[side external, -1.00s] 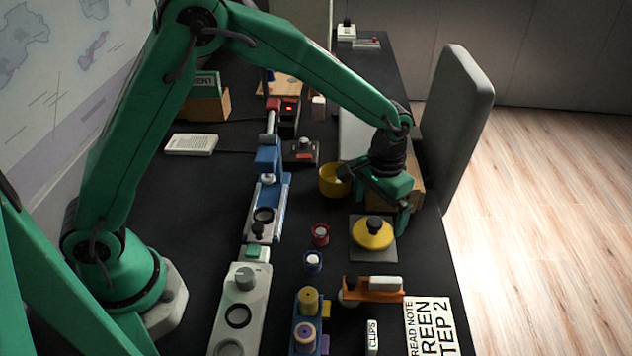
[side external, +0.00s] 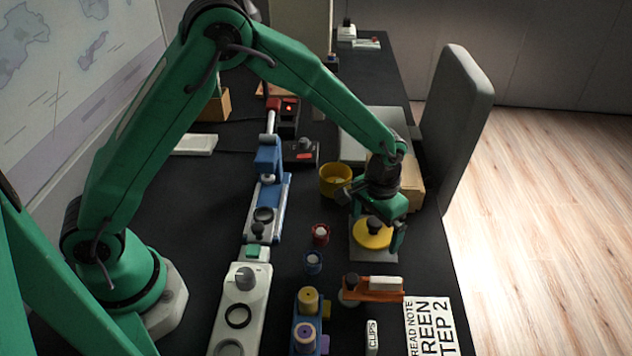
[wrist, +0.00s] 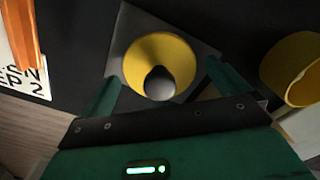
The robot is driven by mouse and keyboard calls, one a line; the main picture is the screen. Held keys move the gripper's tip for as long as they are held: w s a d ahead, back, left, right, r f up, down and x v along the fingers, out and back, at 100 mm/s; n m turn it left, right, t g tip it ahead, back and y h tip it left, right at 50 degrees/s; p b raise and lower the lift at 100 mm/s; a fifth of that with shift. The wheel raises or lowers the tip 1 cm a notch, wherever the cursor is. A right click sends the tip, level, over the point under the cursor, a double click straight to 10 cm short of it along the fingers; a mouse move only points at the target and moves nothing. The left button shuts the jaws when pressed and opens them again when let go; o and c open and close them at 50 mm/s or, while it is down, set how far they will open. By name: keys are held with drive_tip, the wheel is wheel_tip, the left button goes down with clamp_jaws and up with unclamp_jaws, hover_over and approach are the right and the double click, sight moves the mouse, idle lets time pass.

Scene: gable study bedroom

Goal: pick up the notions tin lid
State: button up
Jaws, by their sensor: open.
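The notions tin lid (side external: 371,240) is a yellow disc with a dark knob, lying on a grey square pad (side external: 372,257). In the wrist view the yellow lid (wrist: 138,62) shows its knob (wrist: 159,83) pointing toward the camera. My gripper (side external: 376,238) is open and empty, just above the lid. In the wrist view its two green fingers (wrist: 160,88) stand on either side of the lid and knob, apart from the knob. The yellow open tin (side external: 335,180) stands to the upper left of the lid; it also shows at the right of the wrist view (wrist: 292,70).
An orange piece with a white block (side external: 375,290) lies in front of the pad, by a printed note (side external: 430,325). Red (side external: 320,234) and blue (side external: 313,262) small spools stand left of it. A tan box (side external: 408,186) and grey chair back (side external: 459,110) are behind.

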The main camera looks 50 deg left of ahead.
sight(376, 220)
drive_tip(key=c, duration=0.9)
drive_tip(key=shift+r, duration=0.1)
drive_tip(key=shift+r, duration=0.4)
wheel_tip(376, 220, up, 3)
drive_tip(key=shift+r, duration=0.1)
drive_tip(key=s+d+r, duration=0.2)
drive_tip(key=s, duration=0.1)
drive_tip(key=s+d+r, duration=0.2)
drive_tip(key=s+d, duration=0.1)
drive_tip(key=s+d+r, duration=0.2)
drive_tip(key=s+r, duration=0.1)
drive_tip(key=shift+s+d, duration=0.1)
drive_tip(key=shift+d, duration=0.05)
